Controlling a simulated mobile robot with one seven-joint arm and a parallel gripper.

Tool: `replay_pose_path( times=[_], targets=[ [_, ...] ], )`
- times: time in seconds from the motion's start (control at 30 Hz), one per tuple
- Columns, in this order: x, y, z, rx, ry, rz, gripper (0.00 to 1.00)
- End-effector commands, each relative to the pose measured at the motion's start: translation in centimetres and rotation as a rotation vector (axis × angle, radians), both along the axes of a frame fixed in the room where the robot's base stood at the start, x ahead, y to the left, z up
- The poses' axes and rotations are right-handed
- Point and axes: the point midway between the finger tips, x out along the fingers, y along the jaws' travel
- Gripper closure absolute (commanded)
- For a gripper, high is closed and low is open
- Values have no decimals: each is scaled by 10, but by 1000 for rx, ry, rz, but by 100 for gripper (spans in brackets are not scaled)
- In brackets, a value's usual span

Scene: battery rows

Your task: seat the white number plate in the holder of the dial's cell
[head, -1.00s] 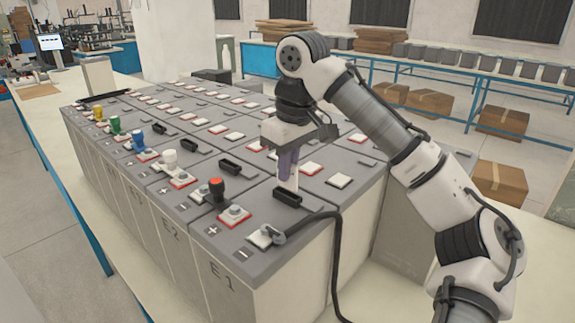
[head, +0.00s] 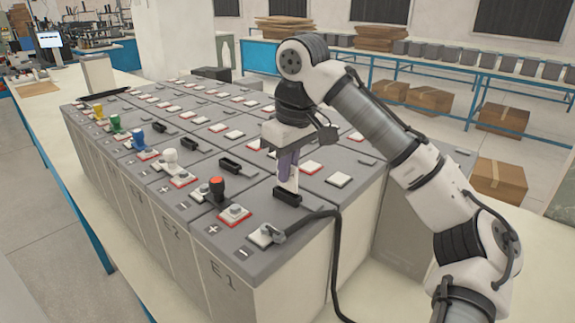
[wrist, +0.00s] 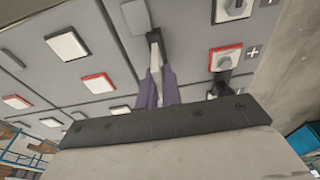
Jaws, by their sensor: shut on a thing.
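My gripper (head: 288,160), with purple fingers, is shut on the white number plate (head: 289,183) and holds it upright. The plate's lower end meets the top of a black slotted holder (head: 287,198) on the near cell marked E1; I cannot tell how deep it sits. In the wrist view the plate (wrist: 155,62) shows edge-on between the fingers, and its end reaches the dark holder (wrist: 154,36). I cannot make out a dial on this cell. The plate's number is not readable.
Other black holders, such as one on the neighbouring cell (head: 236,165), stand along the row. A clamp (head: 264,235) with a thick black cable lies at the near edge. Yellow, green, blue and white caps stand farther back.

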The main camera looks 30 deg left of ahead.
Motion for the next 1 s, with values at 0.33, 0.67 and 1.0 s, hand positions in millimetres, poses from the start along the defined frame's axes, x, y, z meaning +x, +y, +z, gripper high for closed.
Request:
replay_pose_path(
  times=[0.33, 0.67, 1.0],
  targets=[
    [0, 0, -9, 0, 0, 0, 100],
    [0, 0, -18, 0, 0, -1, 100],
    [0, 0, -26, 0, 0, 0, 100]
  ],
)
